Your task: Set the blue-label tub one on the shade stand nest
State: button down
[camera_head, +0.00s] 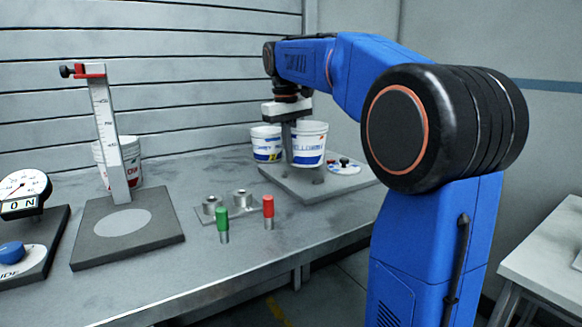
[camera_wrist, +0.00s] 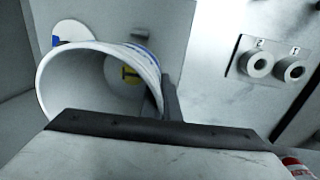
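Two white tubs with blue print are at the back of the bench in the head view. The left tub (camera_head: 266,145) and the right tub (camera_head: 309,146), lettered partly "ELLOW", flank my gripper (camera_head: 288,146), which points down. In the wrist view a tub's open mouth (camera_wrist: 85,95) lies close under my gripper, with one dark finger (camera_wrist: 171,98) along its right wall. The other finger is hidden, so I cannot tell whether it is gripped. A grey base plate (camera_head: 300,192) lies below the right tub. I cannot tell whether that tub touches it.
A white round dial (camera_head: 343,167) sits on that plate. A bracket with two metal sockets (camera_head: 228,209), a green peg (camera_head: 222,220) and a red peg (camera_head: 268,208) stand mid-bench. At left are a ruler stand (camera_head: 108,130), a red-marked tub (camera_head: 131,157) and a gauge (camera_head: 22,190).

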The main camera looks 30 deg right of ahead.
jog(key=shift+f, duration=2.05)
jog(key=c, duration=2)
grip_release()
jog(key=shift+f, duration=0.1)
jog(key=r, duration=0.8)
jog(key=a+r, duration=0.1)
jog(key=r, duration=0.3)
jog(key=shift+r, duration=0.1)
jog(key=shift+s, duration=0.1)
